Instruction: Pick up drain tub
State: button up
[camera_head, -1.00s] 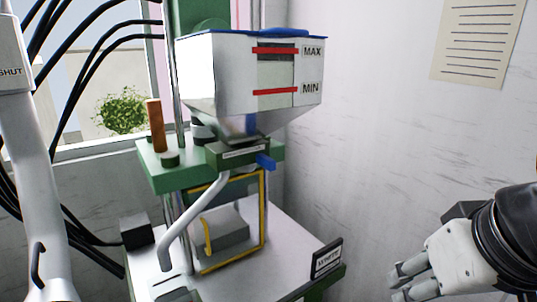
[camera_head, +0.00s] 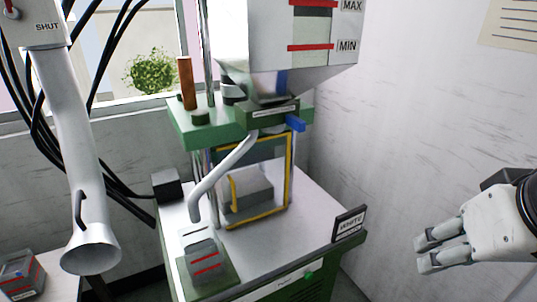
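A small grey tub (camera_head: 204,262) with red lines on its face stands below the lower end of a pale slanting drain pipe (camera_head: 222,178). It sits on a green pad (camera_head: 222,284) at the front left of the machine's white bench. I take it for the drain tub. A similar small tub (camera_head: 20,274) with a red mark stands at the lower left, partly cut off by the frame. My gripper (camera_head: 428,252) is at the right, well away from both tubs. Its two fingers point left, look apart and hold nothing.
A hopper (camera_head: 270,50) marked MAX and MIN stands above the machine. A wide white tube (camera_head: 80,170) marked SHUT hangs at the left, above the left tub. Wall lies behind; the bench's middle is bare.

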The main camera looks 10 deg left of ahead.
aim_at(200, 243)
jog(key=k+j, duration=0.2)
jog(key=j, duration=0.2)
jog(key=k+j+u, duration=0.1)
jog(key=u, duration=0.25)
jog(key=j+u, duration=0.65)
jog(key=l+u, duration=0.1)
jog(key=u, duration=0.5)
